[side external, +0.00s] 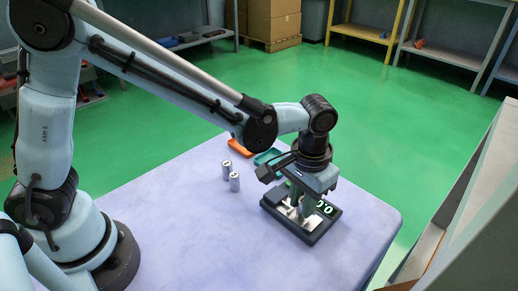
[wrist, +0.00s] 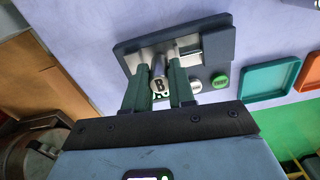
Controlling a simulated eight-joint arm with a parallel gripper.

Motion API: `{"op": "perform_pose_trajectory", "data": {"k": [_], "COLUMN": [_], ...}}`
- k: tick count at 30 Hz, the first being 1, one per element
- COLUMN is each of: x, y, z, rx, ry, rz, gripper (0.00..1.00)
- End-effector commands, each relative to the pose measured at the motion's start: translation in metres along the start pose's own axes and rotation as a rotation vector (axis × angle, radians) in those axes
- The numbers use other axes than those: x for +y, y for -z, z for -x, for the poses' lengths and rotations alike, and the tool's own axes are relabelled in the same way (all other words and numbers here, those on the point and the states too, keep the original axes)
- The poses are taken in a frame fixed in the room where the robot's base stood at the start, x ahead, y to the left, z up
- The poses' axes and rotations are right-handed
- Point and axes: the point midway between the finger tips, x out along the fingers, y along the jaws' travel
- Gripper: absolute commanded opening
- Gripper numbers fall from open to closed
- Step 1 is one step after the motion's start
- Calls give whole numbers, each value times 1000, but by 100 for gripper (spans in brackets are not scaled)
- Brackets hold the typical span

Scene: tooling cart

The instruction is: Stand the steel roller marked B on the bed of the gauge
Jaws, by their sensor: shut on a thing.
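The steel roller marked B (wrist: 158,84) is between the green fingers of my gripper (wrist: 158,92) in the wrist view, its lettered end facing the camera. My gripper is shut on it. The gauge (wrist: 222,46) is a dark block with a bright metal bed (wrist: 135,60); the roller is over this bed, and I cannot tell whether its lower end touches. In the side external view my gripper (side external: 296,204) points down over the gauge (side external: 311,236), and its fingers largely hide the roller. Green digits show on the gauge display (side external: 326,208).
Two other steel rollers (side external: 227,170) (side external: 235,182) stand on the pale table (side external: 190,245), left of the gauge. An orange tray (side external: 239,148) and a teal tray (side external: 267,156) lie behind.

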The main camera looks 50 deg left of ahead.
Motion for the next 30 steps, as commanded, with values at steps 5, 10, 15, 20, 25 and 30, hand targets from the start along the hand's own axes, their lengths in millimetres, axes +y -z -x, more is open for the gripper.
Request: {"op": "perform_pose_trajectory", "data": {"k": [5,10,15,20,25,30], "x": [0,0,0,0,0,0], "y": [0,0,0,0,0,0], "z": [-4,-4,-7,-6,-6,0], "rx": [0,0,0,0,0,0], "ry": [0,0,0,0,0,0], "rz": [0,0,0,0,0,0], "gripper": [0,0,35,50,50,50]}}
